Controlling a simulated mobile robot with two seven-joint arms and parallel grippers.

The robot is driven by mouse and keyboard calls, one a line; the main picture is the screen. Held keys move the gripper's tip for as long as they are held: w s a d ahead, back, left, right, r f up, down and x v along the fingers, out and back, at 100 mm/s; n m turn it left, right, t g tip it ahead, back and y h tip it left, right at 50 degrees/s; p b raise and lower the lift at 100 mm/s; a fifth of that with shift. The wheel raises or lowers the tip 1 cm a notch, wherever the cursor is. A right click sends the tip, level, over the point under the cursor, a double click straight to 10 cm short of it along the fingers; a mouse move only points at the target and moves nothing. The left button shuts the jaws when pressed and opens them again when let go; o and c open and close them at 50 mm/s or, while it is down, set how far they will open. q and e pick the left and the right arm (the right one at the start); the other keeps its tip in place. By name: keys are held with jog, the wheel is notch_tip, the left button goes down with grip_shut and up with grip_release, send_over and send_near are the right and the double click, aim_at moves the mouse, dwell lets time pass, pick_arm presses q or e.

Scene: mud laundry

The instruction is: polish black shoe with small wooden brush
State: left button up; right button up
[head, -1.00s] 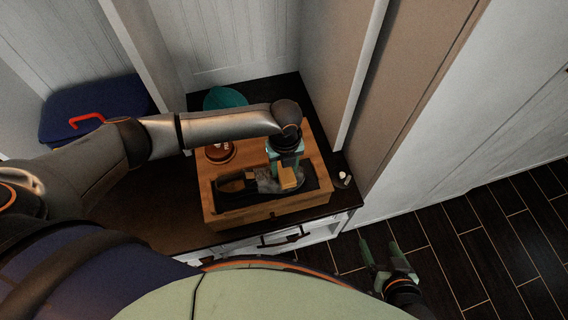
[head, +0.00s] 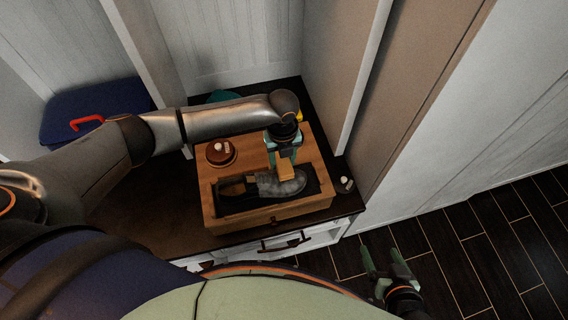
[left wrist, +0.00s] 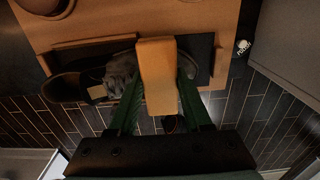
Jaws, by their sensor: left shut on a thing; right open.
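The black shoe (head: 236,188) lies lengthwise in a dark recess on top of a wooden box, with its toe to the right. Its front part looks grey and dusty. My left gripper (head: 284,153) is shut on the small wooden brush (head: 286,168) just above the toe area. I cannot tell whether the brush touches the shoe. In the left wrist view the brush (left wrist: 157,70) sits between the green fingers and covers part of the shoe (left wrist: 120,72). My right gripper (head: 388,264) is open and empty, low over the floor at the right.
The wooden box (head: 245,220) stands on a dark bench top (head: 165,222). A round brown tin (head: 221,152) sits on it behind the shoe. A small white-topped item (head: 345,184) is right of the box. A blue container with a red handle (head: 88,122) is at the left. Walls rise behind and right.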

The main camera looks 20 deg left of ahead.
aim_at(286, 171)
dwell(0.8)
pick_arm(q)
jog(key=shift+s+d+r+p, duration=0.1)
jog(key=shift+s+d+p, duration=0.35)
jog(key=shift+s+p, duration=0.35)
jog(key=shift+s+d+p, duration=0.5)
jog(key=shift+s+p, duration=0.1)
jog(key=shift+p, duration=0.1)
jog(key=shift+s, duration=0.1)
jog(key=shift+w+a+b, duration=0.3)
jog(key=shift+w+a, duration=0.2)
jog(key=shift+w, duration=0.3)
jog(key=shift+w+a+b, duration=0.25)
jog(key=shift+w+a, duration=0.25)
jog(key=shift+w, duration=0.25)
jog(key=shift+s+d, duration=0.1)
jog(key=shift+s, duration=0.05)
